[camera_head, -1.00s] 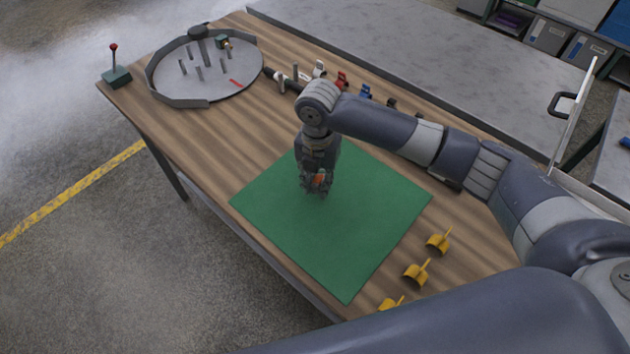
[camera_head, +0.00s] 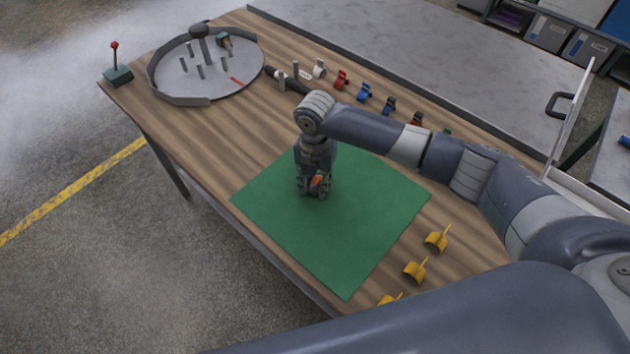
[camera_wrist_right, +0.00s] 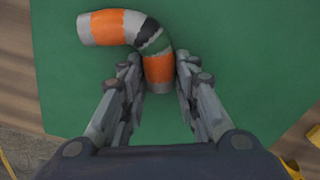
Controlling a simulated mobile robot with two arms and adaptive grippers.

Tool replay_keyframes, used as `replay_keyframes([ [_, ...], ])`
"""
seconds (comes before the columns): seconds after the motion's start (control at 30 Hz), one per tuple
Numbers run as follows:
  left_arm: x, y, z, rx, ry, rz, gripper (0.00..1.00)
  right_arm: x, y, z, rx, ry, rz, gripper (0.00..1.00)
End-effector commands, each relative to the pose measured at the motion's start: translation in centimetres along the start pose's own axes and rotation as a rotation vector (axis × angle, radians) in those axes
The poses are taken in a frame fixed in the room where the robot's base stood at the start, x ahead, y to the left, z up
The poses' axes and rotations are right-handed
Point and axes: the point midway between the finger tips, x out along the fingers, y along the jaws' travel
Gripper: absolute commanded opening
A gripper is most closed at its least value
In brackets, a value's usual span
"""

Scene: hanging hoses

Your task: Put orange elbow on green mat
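The orange elbow (camera_wrist_right: 108,27) is a bent grey pipe with orange bands and a black and a green stripe. It shows over the green mat (camera_wrist_right: 80,90) in the right wrist view. My right gripper (camera_wrist_right: 159,70) has its fingers close against both sides of the elbow's near end and looks shut on it. In the head view, the right gripper (camera_head: 315,190) points down over the upper middle of the green mat (camera_head: 345,245), with a bit of the orange elbow (camera_head: 317,181) between its fingers. I cannot tell whether the elbow touches the mat. My left gripper is out of view.
A round grey tray (camera_head: 220,88) with upright pegs stands at the table's far left, beside a red-knobbed lever (camera_head: 117,72). Several coloured clamps (camera_head: 364,91) line the back edge. Several yellow holders (camera_head: 437,238) stand right of the mat. The front of the mat is clear.

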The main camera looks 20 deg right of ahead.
Motion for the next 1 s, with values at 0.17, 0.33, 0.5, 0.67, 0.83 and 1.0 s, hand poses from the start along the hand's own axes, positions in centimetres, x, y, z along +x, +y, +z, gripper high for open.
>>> replay_keyframes([
  [0.17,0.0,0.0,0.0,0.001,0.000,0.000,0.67,0.0,0.0,0.0,0.000,0.000,0.000,0.43],
  [0.33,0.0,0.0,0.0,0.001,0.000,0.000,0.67,-0.1,0.0,0.0,0.000,0.000,0.000,0.43],
  [0.5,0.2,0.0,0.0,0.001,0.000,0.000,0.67,-1.4,0.1,0.1,-0.001,-0.001,0.003,0.43],
  [0.67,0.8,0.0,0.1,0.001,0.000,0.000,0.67,-4.6,0.1,0.1,-0.001,-0.003,0.005,0.43],
  [0.83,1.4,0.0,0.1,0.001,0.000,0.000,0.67,-8.3,0.1,0.1,0.000,-0.002,0.004,0.43],
  [1.0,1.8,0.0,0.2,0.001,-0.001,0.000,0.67,-11.0,0.1,0.1,0.000,-0.001,0.002,0.43],
])
